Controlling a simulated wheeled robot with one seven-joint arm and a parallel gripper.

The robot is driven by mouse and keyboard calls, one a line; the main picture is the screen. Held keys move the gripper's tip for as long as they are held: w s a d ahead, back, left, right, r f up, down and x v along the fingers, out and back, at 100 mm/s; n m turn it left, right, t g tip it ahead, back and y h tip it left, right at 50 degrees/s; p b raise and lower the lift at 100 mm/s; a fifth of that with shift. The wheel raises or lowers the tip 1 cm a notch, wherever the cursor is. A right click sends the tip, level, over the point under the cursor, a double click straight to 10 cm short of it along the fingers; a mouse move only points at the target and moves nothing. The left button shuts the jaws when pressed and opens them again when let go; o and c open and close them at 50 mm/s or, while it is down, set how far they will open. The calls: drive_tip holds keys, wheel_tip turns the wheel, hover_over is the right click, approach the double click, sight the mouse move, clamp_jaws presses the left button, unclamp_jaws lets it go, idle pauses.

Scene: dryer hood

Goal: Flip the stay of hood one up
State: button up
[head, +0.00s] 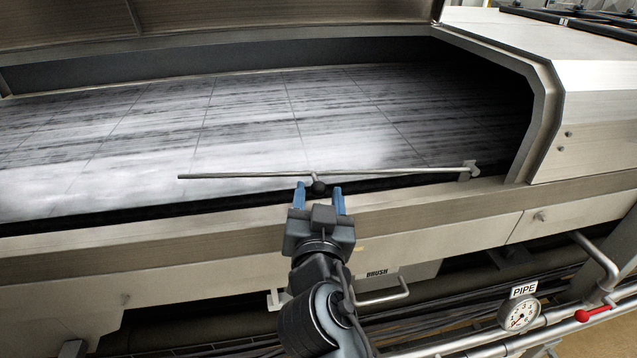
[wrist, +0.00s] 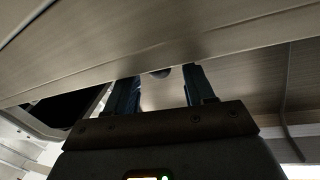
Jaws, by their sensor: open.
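The stay (head: 240,175) is a thin grey rod lying nearly level along the front edge of the open hood. Its right end meets a small bracket (head: 466,171) on the rim, and its left end is free. A dark round knob (head: 318,187) sits on the rod near its middle. My gripper (head: 319,198) is open and empty, its blue fingers pointing at the rod with the knob between or just past their tips. In the wrist view a dark round end, likely the knob (wrist: 160,72), shows between the fingers (wrist: 160,88); contact cannot be told.
The raised hood lid (head: 200,22) hangs above the streaked bed (head: 230,130). The metal front rim (head: 440,200) runs below the rod. A BRUSH panel with a handle (head: 385,297), a PIPE gauge (head: 518,314) and a red-handled valve (head: 597,313) are lower right.

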sight(324, 175)
drive_tip(key=shift+w+a, duration=0.1)
drive_tip(key=shift+w, duration=1.3)
drive_tip(key=shift+c, duration=0.3)
clamp_jaws()
